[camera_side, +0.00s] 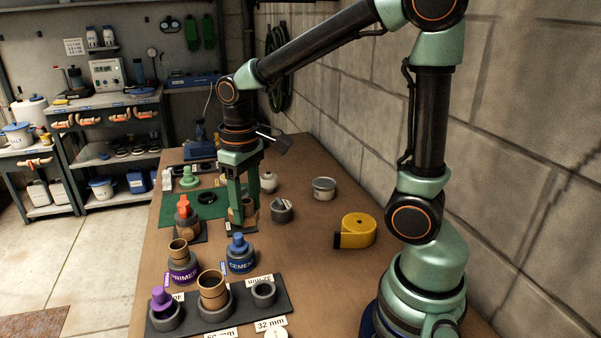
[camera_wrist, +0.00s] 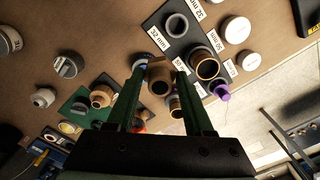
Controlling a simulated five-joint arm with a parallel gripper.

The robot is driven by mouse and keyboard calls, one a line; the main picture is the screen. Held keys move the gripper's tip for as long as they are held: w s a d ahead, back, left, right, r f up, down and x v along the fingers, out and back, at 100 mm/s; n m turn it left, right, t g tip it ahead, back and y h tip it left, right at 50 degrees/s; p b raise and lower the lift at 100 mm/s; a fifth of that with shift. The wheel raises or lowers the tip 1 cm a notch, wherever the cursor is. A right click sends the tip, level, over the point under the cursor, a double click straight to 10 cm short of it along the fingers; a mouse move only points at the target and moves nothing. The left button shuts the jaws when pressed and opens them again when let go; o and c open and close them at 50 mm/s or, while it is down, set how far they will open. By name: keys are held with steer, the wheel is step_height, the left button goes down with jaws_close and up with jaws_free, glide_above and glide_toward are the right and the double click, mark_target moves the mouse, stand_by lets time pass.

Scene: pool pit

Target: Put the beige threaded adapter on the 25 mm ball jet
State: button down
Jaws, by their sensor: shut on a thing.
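My gripper (camera_side: 242,215) points down over the middle of the table. Its fingers are shut on a beige threaded adapter (camera_wrist: 159,76), whose round open end shows between the fingertips in the wrist view. In the side view the adapter (camera_side: 250,210) is partly covered by the green fingers. A small dark plate lies directly below; I cannot tell whether the adapter touches anything there. The 25 mm ball jet cannot be told for certain from these frames. An empty grey ring (camera_side: 263,292) stands on the black tray (camera_side: 282,312) at the front; it also shows in the wrist view (camera_wrist: 177,25).
The tray also holds a tan coupling (camera_side: 212,284) and a purple-capped piece (camera_side: 162,300). An orange-topped fitting (camera_side: 184,208) is left of my gripper. A yellow tape (camera_side: 357,230) and tin (camera_side: 323,188) are right.

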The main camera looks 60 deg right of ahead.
steer(key=d+r, duration=0.2)
steer(key=d, duration=0.4)
steer(key=f, duration=1.9)
steer(key=shift+s+a, duration=0.1)
steer(key=shift+s, duration=0.3)
steer(key=shift+f, duration=0.2)
steer(key=shift+c, duration=1.4)
jaws_free()
steer(key=shift+r, duration=0.1)
